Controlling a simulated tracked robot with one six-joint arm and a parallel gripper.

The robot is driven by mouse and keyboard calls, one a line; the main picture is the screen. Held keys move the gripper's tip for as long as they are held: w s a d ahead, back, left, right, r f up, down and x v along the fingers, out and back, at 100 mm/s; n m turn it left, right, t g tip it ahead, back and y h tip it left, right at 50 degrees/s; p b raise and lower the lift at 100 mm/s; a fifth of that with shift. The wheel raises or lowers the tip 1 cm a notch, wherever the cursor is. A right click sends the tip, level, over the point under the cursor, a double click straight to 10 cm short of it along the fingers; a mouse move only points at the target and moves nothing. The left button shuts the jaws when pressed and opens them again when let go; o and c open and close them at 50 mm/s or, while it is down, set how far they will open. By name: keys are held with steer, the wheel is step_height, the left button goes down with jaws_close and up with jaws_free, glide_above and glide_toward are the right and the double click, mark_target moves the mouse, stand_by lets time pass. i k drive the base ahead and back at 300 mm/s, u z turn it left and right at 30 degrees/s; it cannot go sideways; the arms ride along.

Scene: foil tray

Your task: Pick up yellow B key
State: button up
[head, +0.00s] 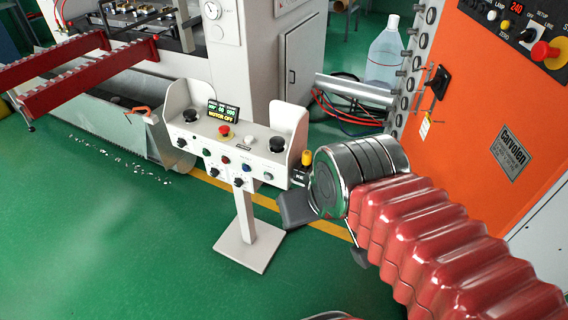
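A small yellow piece (306,158) stands upright on a black holder (300,177) at the right end of the white control console (232,150). It looks like the yellow key, but no letter B is legible on it. My gripper (325,236) is at the end of my red ribbed arm, in front of and below the yellow piece, apart from it in the picture. Dark parts of my gripper show on either side of the shiny metal wrist. The wrist hides the rest, and the fingertips are not clear. Nothing is visibly held.
An orange cabinet (485,125) with a black switch and a hanging tag stands at the right. The console's pedestal (248,225) rises from the green floor. A metal pipe (355,90), cables and a clear bottle (384,55) are behind. Red rails (80,75) are at the left. The lower-left floor is mostly clear.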

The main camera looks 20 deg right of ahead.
mark_target(306, 157)
steer(key=u, duration=0.15)
steer(key=i, duration=1)
steer(key=u, duration=0.1)
